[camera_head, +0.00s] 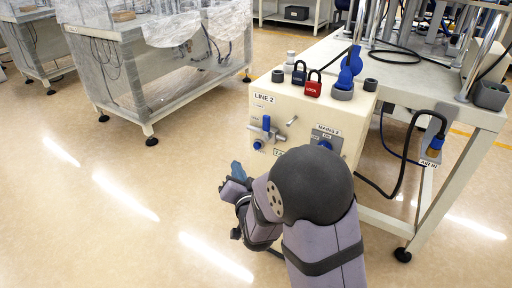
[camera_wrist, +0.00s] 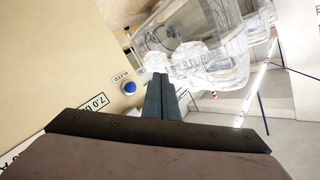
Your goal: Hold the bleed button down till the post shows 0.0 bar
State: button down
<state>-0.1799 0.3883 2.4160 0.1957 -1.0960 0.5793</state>
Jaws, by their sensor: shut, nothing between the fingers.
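The bleed button is a small round blue button (camera_wrist: 129,88) on the cream panel in the wrist view, beside an upside-down label that looks like BLEED. It seems to be the blue button (camera_head: 257,145) low on the front of the LINE 2 box in the head view. A readout (camera_wrist: 92,103), upside down and partly cut off by my gripper's body, shows 7.0 b. My gripper (camera_wrist: 158,75) is shut and empty. Its tips lie to the right of the button in the wrist view, apart from it. In the head view my gripper (camera_head: 237,168) is below and left of the button.
The cream box (camera_head: 345,122) carries a blue-handled valve (camera_head: 266,124), a MAINS 2 knob (camera_head: 325,145), a black padlock (camera_head: 299,73) and a red padlock (camera_head: 313,84). A black hose (camera_head: 408,150) hangs at right. Plastic-wrapped tables (camera_head: 165,75) stand left. Floor between is clear.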

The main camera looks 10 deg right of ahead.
aim_at(257, 146)
jog(key=w+d, duration=0.5)
jog(key=shift+w+d, duration=0.2)
jog(key=shift+d, duration=0.05)
jog(key=shift+w+d, duration=0.65)
dwell(6.6)
